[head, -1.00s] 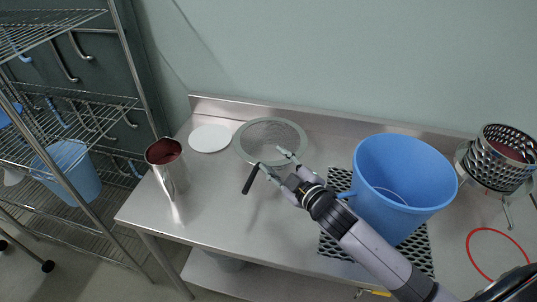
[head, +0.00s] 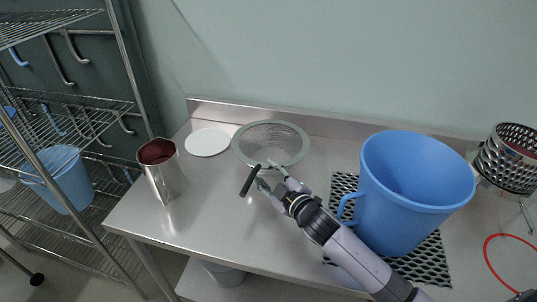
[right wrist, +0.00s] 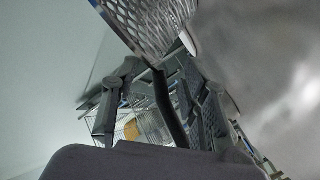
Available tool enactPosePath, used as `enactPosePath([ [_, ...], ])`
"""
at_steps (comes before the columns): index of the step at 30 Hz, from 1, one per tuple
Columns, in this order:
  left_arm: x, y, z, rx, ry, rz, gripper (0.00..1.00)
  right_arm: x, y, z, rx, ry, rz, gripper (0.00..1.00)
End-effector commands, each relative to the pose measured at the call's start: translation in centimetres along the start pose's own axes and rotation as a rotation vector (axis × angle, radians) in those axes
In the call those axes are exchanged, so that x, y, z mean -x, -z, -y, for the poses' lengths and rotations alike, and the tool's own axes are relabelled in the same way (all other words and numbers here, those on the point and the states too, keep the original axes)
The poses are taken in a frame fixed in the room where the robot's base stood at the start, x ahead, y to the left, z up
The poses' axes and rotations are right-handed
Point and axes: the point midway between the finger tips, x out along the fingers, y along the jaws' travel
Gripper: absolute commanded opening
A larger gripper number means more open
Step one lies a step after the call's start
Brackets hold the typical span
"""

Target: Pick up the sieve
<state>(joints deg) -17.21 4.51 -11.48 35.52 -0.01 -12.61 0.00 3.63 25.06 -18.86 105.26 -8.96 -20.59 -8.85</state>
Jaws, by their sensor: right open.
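The sieve (head: 271,128) has a round grey mesh bowl with a wide rim and a black handle (head: 250,181). It lies at the back of the steel table, its handle toward the front. My right gripper (head: 265,174) is open at the handle, beside the rim. In the right wrist view the dark handle (right wrist: 169,108) runs between the two spread fingers (right wrist: 158,112), with the mesh (right wrist: 150,25) above. Whether a finger touches the handle I cannot tell. My left gripper is not seen.
A white disc (head: 207,142) and a steel jug (head: 162,174) stand left of the sieve. A large blue bucket (head: 405,205) on a black perforated mat (head: 430,264) is right of my arm. A perforated steel cylinder (head: 508,160) and red ring (head: 488,262) are far right.

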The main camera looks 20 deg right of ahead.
Motion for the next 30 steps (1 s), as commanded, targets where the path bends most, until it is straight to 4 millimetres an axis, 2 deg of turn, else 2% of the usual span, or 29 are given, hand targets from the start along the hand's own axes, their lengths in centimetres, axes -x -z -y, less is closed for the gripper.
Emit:
enactPosePath([
  [3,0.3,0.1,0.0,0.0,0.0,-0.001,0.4,-1.4,0.1,0.0,-0.001,0.0,0.0,0.41],
  [10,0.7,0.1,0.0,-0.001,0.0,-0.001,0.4,-3.0,0.2,0.0,-0.001,0.0,0.0,0.41],
  [18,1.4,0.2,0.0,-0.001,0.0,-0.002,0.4,-6.4,0.3,0.1,0.0,0.0,0.001,0.41],
  [28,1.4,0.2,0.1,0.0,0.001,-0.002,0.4,-7.1,0.3,0.3,0.0,0.001,0.0,0.41],
  [30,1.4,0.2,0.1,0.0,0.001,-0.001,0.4,-7.1,0.3,0.3,0.0,0.001,0.0,0.37],
])
